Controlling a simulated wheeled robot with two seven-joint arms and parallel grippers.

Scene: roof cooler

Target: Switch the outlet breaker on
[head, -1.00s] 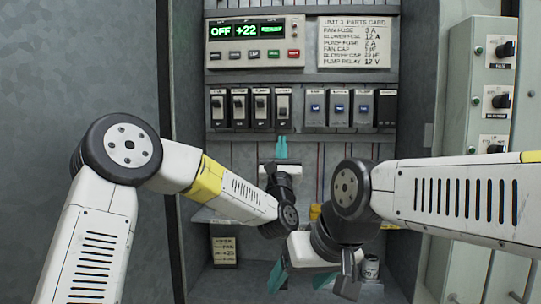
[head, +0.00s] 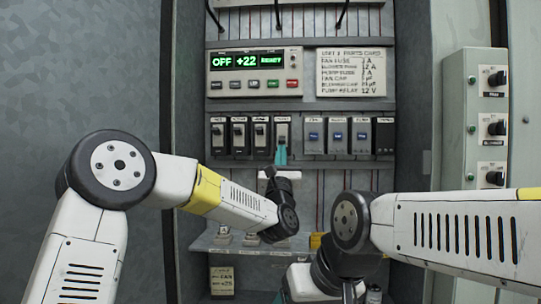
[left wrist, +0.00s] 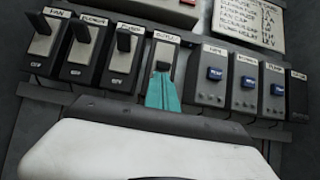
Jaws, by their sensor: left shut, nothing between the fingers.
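The outlet breaker (head: 283,130) is the rightmost of the black lever breakers in the row. The left wrist view shows it under its label (left wrist: 165,38), with a short lever (left wrist: 163,66). My left gripper (head: 281,154) is shut and empty, its teal fingertips (left wrist: 161,84) at the lower part of this breaker, just below the lever. Contact with the lever cannot be told. The other levers, such as the pump breaker's (left wrist: 124,38), stick up further in the left wrist view. My right gripper (head: 320,283) is low at the bottom edge, its fingers mostly out of view.
Modules with blue buttons (head: 338,135) stand right of the breakers. Above are a control unit (head: 254,72) reading OFF +22 and a parts card (head: 353,73). A shelf (head: 210,241) lies below. A knob box (head: 473,120) is at the right.

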